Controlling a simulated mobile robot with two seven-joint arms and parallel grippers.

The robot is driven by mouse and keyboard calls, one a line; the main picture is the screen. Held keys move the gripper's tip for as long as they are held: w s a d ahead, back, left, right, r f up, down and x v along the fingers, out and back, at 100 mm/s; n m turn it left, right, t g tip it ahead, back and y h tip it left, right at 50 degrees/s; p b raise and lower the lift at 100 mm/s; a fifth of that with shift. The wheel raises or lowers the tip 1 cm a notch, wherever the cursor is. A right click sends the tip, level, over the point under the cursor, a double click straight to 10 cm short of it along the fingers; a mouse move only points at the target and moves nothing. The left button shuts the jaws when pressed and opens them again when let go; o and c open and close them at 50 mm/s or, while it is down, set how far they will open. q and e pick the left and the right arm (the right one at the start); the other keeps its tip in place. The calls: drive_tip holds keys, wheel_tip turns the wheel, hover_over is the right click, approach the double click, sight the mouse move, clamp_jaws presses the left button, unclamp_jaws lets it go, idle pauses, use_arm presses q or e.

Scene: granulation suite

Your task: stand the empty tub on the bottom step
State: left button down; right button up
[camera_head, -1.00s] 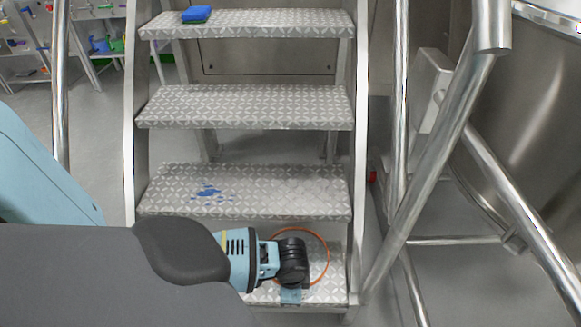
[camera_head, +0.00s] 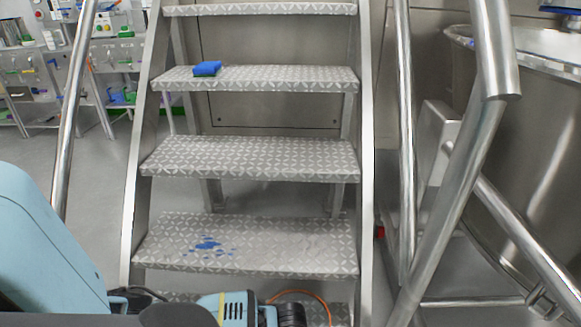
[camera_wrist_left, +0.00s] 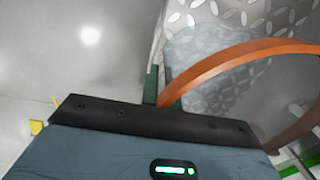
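The tub shows in the head view as a thin orange rim (camera_head: 312,295) over the bottom step (camera_head: 342,312), its lower part cut off by the picture edge. In the left wrist view the orange rim (camera_wrist_left: 240,54) curves around a see-through, greyish body over diamond-plate tread. My left gripper (camera_wrist_left: 156,86) has its narrow dark fingers together at the near side of that rim, seemingly pinching it. Whether the tub's base touches the step is hidden. In the head view my left wrist (camera_head: 240,308) reaches in low from the left. My right gripper is not in view.
The second step (camera_head: 300,245) has a blue spill (camera_head: 208,245). A blue and green sponge (camera_head: 207,69) lies on a higher step (camera_head: 290,78). Metal handrails (camera_head: 72,110) flank the stairs, and a large steel vessel (camera_head: 545,150) stands at the right.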

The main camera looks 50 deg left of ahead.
use_arm(q)
drive_tip(key=c, duration=1.7)
unclamp_jaws()
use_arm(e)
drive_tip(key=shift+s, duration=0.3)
